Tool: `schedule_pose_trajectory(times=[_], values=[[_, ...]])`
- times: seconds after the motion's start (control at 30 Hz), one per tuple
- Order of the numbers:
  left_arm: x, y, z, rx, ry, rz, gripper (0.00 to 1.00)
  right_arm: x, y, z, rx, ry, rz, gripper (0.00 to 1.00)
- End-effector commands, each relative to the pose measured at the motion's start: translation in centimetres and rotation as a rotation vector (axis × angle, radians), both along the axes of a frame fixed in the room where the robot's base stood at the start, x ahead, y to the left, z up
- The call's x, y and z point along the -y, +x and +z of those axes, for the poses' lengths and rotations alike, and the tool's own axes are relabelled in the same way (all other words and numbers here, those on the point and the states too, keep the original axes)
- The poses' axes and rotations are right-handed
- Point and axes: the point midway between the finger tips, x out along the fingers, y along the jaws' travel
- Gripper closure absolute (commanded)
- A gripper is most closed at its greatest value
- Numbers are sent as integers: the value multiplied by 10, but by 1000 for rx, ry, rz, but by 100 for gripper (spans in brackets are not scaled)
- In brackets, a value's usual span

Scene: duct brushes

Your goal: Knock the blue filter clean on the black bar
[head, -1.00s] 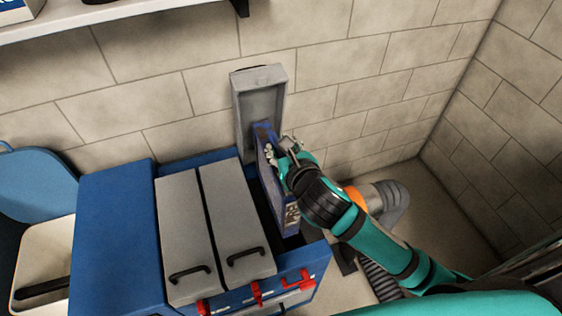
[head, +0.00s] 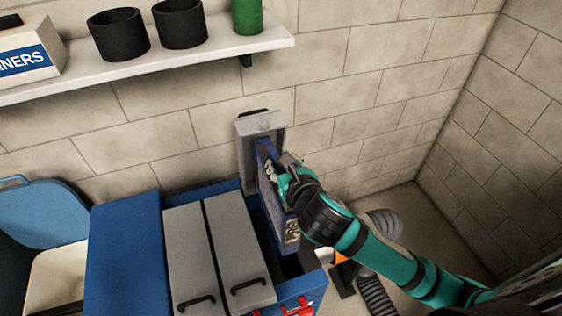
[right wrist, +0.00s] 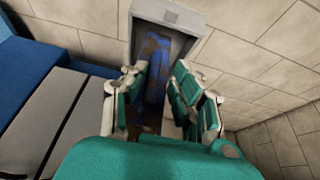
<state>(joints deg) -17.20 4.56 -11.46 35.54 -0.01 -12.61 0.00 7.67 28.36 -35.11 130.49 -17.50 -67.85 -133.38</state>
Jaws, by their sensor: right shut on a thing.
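The blue filter (head: 284,224) is a thin blue panel with brown grime on it and pale lettering near its lower end. It stands nearly upright over the open slot of the blue cabinet, in front of a raised grey lid (head: 248,155). My right gripper (head: 277,172) is shut on its upper part. In the right wrist view the dirty filter (right wrist: 157,68) shows between the fingers (right wrist: 158,80). The filter's lower end is close to the slot; I cannot tell whether it is clear of it. The black bar is not visible now. My left gripper is not in view.
The blue cabinet (head: 125,250) has two shut grey lids (head: 190,250) with black handles and red latches (head: 298,307). A shelf (head: 150,64) with black cups hangs above. A grey hose (head: 378,295) lies right.

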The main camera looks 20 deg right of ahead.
Motion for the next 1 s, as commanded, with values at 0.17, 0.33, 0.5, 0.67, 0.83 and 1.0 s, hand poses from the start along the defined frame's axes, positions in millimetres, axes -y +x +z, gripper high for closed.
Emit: schedule_pose_trajectory(times=[0.17, 0.33, 0.5, 0.67, 0.83, 1.0], values=[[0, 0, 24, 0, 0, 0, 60, 0, 0, 21, 2, -1, -1, 100], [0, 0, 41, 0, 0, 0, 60, 0, 1, 36, 5, 0, -1, 100], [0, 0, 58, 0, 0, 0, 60, 0, 1, 51, 9, 2, 1, 100], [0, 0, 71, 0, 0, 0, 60, 0, 1, 63, 9, 2, 1, 100], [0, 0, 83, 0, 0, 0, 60, 0, 1, 80, 7, 1, 0, 100], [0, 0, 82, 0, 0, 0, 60, 0, 1, 93, 9, 2, -1, 100]])
